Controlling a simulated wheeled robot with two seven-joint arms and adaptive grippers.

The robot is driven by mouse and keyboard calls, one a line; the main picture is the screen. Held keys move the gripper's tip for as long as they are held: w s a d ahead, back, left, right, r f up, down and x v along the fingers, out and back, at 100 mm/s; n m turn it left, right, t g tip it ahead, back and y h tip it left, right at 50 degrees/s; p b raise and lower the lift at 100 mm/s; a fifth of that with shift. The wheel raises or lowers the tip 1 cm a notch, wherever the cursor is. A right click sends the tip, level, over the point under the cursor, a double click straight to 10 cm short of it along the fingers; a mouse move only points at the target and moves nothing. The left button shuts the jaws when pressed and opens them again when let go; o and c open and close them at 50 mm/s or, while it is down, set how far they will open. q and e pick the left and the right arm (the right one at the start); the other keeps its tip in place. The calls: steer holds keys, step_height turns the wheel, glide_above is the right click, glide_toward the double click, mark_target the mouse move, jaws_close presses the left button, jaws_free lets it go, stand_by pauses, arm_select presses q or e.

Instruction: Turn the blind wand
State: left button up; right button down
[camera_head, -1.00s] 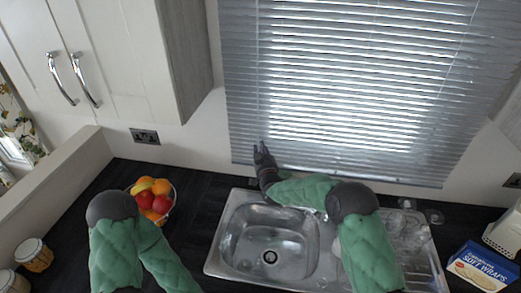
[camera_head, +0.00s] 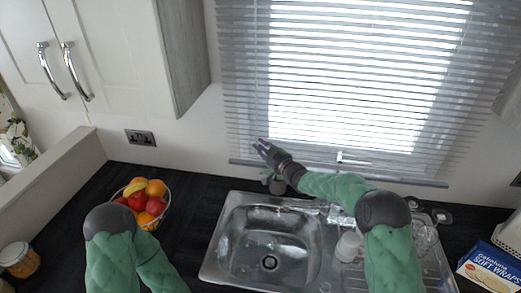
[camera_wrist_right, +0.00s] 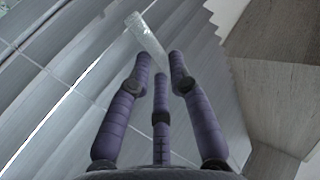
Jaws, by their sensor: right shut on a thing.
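The window blind (camera_head: 360,90) hangs above the sink, with its slats tilted partly open and bright light showing between them. My right gripper (camera_head: 262,147) is at the blind's lower left part, in front of the slats. In the right wrist view its purple fingers (camera_wrist_right: 160,75) are closed around a clear wand (camera_wrist_right: 146,38), which runs up and to the left past the fingertips. The wand is too thin to make out clearly in the head view. My left arm comes in at the lower left of the head view, but its gripper is out of sight.
The steel sink (camera_head: 222,240) lies below the blind, with glasses (camera_head: 424,238) on its drainer. A fruit bowl (camera_head: 163,212) stands left of it. A wraps box (camera_head: 490,266) is at the right. Wall cupboards (camera_head: 120,50) hang at upper left.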

steer(key=n+g+y+p, duration=0.1)
steer(key=g, duration=0.1)
steer(key=n+g+y+p, duration=0.2)
steer(key=w+n+g+y+p, duration=0.1)
steer(key=n+g+y, duration=0.1)
steer(key=shift+d+r, duration=0.1)
steer(key=shift+d, duration=0.25)
steer(key=shift+w+n+g+y+p, duration=0.1)
steer(key=shift+n+g+y+p, duration=0.2)
steer(key=shift+n+g+y, duration=0.15)
steer(key=c, duration=1.1)
jaws_free()
steer(key=shift+c, duration=0.2)
steer(key=shift+m+t+h, duration=0.35)
steer(key=shift+m+t, duration=0.1)
steer(key=shift+t, duration=0.1)
